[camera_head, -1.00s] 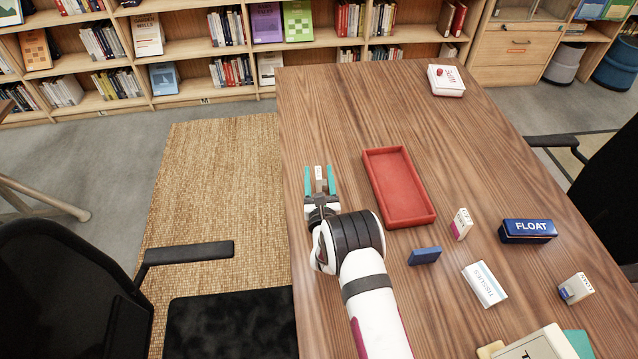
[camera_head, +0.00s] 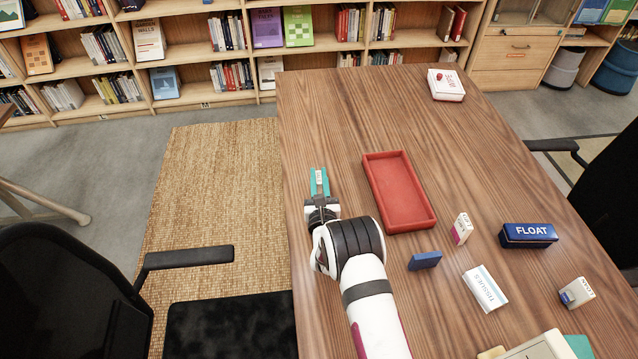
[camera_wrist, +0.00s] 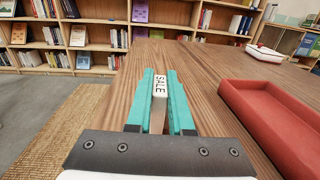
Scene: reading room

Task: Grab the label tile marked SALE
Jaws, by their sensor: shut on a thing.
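The SALE label tile (camera_wrist: 160,86) is a small white block with dark lettering, seen between the teal fingers in the wrist view. In the head view the tile (camera_head: 319,177) shows as a pale strip at the left side of the table. My gripper (camera_head: 319,180) is shut on it, one teal finger against each side; the wrist view shows the gripper (camera_wrist: 160,88) from behind. The tile's lower part is hidden by the fingers, and I cannot tell whether it still touches the table.
A red tray (camera_head: 399,192) lies right of my gripper. Further right are a blue block (camera_head: 425,261), a small upright box (camera_head: 461,229), a tissue pack (camera_head: 485,289), a FLOAT box (camera_head: 528,235) and another small box (camera_head: 577,292). A white box (camera_head: 446,85) is at the far end.

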